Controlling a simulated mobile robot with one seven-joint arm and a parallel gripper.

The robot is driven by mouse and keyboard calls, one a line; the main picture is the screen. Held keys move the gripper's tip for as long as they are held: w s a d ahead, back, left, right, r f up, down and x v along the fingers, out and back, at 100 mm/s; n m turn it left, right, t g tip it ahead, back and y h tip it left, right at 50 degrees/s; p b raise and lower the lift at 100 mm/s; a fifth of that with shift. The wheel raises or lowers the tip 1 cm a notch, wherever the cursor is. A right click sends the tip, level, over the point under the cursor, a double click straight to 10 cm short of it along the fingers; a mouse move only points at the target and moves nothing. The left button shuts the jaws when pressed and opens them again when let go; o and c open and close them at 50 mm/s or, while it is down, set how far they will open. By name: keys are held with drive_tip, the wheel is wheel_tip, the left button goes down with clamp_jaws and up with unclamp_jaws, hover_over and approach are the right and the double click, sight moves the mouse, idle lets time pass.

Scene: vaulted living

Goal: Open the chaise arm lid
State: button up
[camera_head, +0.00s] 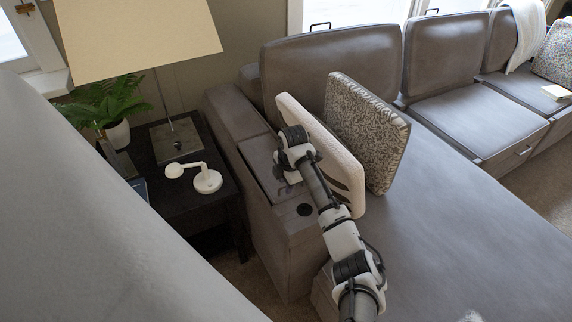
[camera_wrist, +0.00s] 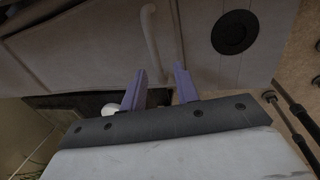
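The grey chaise arm is in the middle of the head view, with its lid (camera_head: 262,172) lying flat and closed along the top. A dark round cup holder (camera_head: 304,209) is set in the arm's front end; it also shows in the wrist view (camera_wrist: 235,32). My gripper (camera_head: 279,163) is over the lid, and my wrist hides part of it. In the wrist view, my gripper's two purple fingers (camera_wrist: 160,72) are spread apart. A thin, pale curved handle (camera_wrist: 151,38) on the lid runs down to the gap between the fingertips. I cannot tell whether they touch it.
A white pillow (camera_head: 334,160) and a patterned pillow (camera_head: 370,130) stand close beside my wrist on the right. A dark side table (camera_head: 200,207) left of the arm holds a lamp (camera_head: 175,140), a plant (camera_head: 108,103) and a white object (camera_head: 207,180).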

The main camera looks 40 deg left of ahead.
clamp_jaws()
